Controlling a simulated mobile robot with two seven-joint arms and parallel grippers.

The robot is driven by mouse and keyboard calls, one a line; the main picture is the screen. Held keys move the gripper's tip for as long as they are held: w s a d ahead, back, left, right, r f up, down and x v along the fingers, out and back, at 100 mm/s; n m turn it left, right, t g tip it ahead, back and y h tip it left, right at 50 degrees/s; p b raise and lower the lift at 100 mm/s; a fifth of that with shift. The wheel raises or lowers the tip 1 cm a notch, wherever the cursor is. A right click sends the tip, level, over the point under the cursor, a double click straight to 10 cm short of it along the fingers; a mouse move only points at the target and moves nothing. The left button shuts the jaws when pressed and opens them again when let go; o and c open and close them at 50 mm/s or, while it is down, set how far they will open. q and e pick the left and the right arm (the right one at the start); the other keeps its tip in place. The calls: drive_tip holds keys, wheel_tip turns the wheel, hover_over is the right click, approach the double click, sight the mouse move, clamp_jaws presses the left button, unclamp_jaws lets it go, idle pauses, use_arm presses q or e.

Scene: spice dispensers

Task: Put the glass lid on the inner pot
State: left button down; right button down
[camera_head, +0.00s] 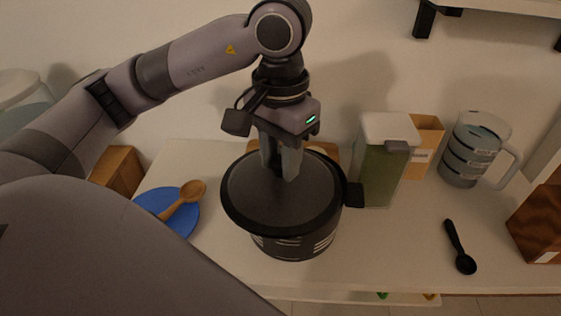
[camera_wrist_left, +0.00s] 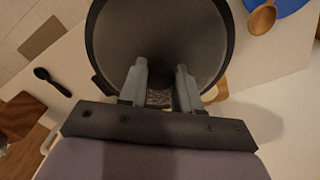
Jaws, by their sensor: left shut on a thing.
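My left gripper (camera_head: 283,170) comes down from above over the dark pot and is shut on the glass lid (camera_head: 270,205), near the back of its disc. The lid is a dark grey round disc with a black rim. It lies over the mouth of the inner pot (camera_head: 295,246), whose dark side with pale markings shows below the rim. I cannot tell whether lid and pot touch. In the left wrist view the lid (camera_wrist_left: 158,45) fills the top middle, and the two fingers of my left gripper (camera_wrist_left: 160,88) straddle a small patterned piece. The pot's inside is hidden.
A blue plate (camera_head: 178,222) with a wooden spoon (camera_head: 190,193) is left of the pot. A green-filled container (camera_head: 380,172) stands close on the right. Farther right are a measuring jug (camera_head: 468,150), a black scoop (camera_head: 459,248) and a brown box (camera_head: 540,222). The front right counter is mostly free.

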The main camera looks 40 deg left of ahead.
sight(280, 159)
use_arm(q)
drive_tip(key=shift+s+f, duration=0.2)
drive_tip(key=shift+f, duration=0.55)
drive_tip(key=c, duration=0.8)
unclamp_jaws()
drive_tip(key=shift+d, duration=0.25)
drive_tip(key=shift+a+r, duration=0.2)
drive_tip(key=r+p, duration=0.1)
drive_tip(key=r, duration=0.5)
drive_tip(key=r+p, duration=0.1)
drive_tip(key=r, duration=0.4)
drive_tip(key=shift+w+r, duration=0.2)
drive_tip(key=shift+r, duration=0.2)
drive_tip(key=shift+s, duration=0.1)
